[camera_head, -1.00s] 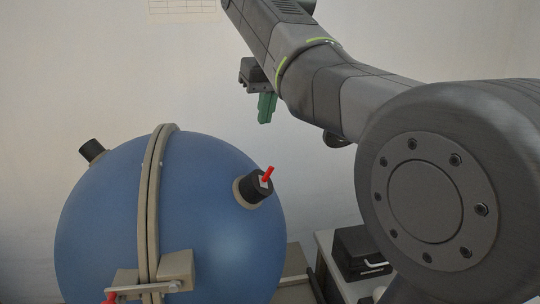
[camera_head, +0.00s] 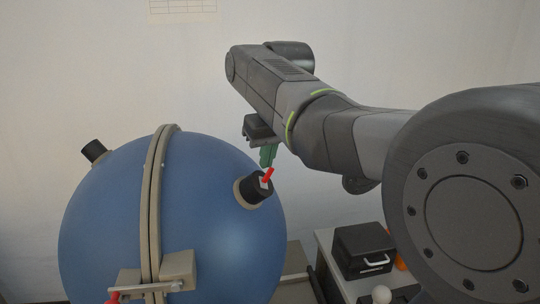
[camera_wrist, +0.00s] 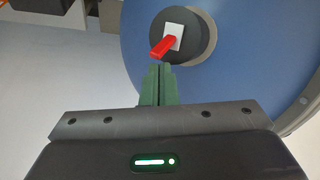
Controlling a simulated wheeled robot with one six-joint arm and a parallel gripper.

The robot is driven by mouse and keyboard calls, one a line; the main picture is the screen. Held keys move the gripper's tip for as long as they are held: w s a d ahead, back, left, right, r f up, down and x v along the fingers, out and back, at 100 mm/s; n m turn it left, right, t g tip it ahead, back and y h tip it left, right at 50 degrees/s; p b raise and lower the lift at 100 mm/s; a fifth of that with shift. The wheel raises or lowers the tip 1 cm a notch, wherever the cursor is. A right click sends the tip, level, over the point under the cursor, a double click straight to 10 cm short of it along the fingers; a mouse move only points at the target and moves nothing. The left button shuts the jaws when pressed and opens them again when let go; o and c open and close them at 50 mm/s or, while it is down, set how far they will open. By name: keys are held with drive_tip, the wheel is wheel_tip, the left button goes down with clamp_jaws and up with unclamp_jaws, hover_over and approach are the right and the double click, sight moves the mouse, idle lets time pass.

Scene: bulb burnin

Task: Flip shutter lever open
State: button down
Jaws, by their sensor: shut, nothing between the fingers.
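The red shutter lever (camera_head: 267,175) sits on a light plate on the black cap of a port (camera_head: 254,189) at the upper right of the blue sphere (camera_head: 110,230). In the wrist view the lever (camera_wrist: 162,47) slants down and left from its white plate on the port (camera_wrist: 187,22). My gripper (camera_head: 266,163) has green fingers, shut and empty, just above and behind the lever in the head view. In the wrist view the fingertips (camera_wrist: 158,67) are just below the lever's free end. I cannot tell whether they touch it.
A beige flange band (camera_head: 152,215) rings the sphere, with a clamp (camera_head: 178,268) and a red-tipped handle low in front. Another black port (camera_head: 93,151) is at the upper left.

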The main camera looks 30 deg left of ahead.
drive_tip(key=shift+s+d+f, duration=0.1)
drive_tip(key=shift+d+f, duration=0.05)
drive_tip(key=shift+d, duration=0.05)
drive_tip(key=shift+f+b, duration=0.1)
drive_tip(key=shift+b, duration=0.2)
drive_tip(key=shift+s+d+m+t+y+b, duration=0.1)
drive_tip(key=shift+m+t+y+b, duration=0.3)
drive_tip(key=shift+y+b, duration=0.15)
